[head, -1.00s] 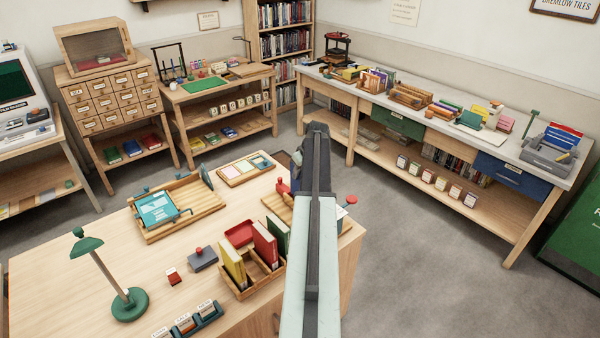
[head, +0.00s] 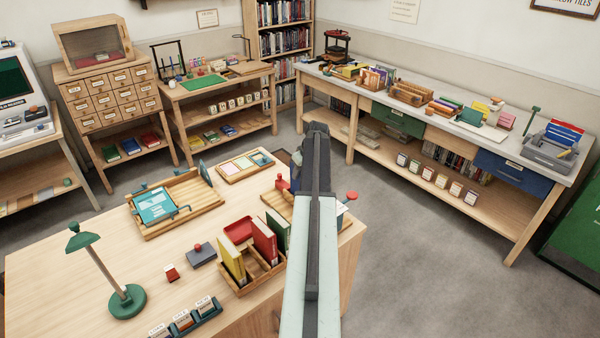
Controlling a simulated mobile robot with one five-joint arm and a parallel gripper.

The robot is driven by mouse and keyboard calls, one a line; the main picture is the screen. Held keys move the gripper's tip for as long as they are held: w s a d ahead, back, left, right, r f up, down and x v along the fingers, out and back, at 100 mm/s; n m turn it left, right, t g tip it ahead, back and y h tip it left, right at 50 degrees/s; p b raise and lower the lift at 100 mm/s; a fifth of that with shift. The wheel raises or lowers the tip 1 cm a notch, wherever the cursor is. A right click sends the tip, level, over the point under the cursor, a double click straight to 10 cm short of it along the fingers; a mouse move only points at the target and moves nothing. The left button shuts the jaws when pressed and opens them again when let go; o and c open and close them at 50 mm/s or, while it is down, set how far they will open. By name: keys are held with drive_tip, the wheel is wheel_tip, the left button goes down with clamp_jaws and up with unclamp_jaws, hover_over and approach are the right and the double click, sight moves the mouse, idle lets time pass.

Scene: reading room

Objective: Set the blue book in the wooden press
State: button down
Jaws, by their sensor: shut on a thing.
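My arm rises through the middle of the head view and hides my gripper behind it. A narrow dark blue piece (head: 295,176) shows just left of the arm; it may be the blue book, but most of it is hidden. Beneath it is a wooden piece with red knobs (head: 277,203), which looks like the wooden press; the arm covers its middle. One red knob stands at its left and another shows right of the arm. I cannot tell whether the blue piece touches the wood.
A wooden rack (head: 247,284) with yellow, red and green books stands close left of my arm. A red tray (head: 238,229), a wooden cradle (head: 207,207) with a teal book and a green lamp (head: 128,300) share the desk. Open floor (head: 420,265) lies to the right.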

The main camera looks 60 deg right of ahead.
drive_tip(key=shift+f, duration=0.45)
idle(0.3)
wheel_tip(320, 180, down, 3)
drive_tip(key=shift+r+b, duration=0.15)
drive_tip(key=shift+b, duration=1.1)
drive_tip(key=shift+r, duration=0.25)
drive_tip(key=shift+p, duration=0.3)
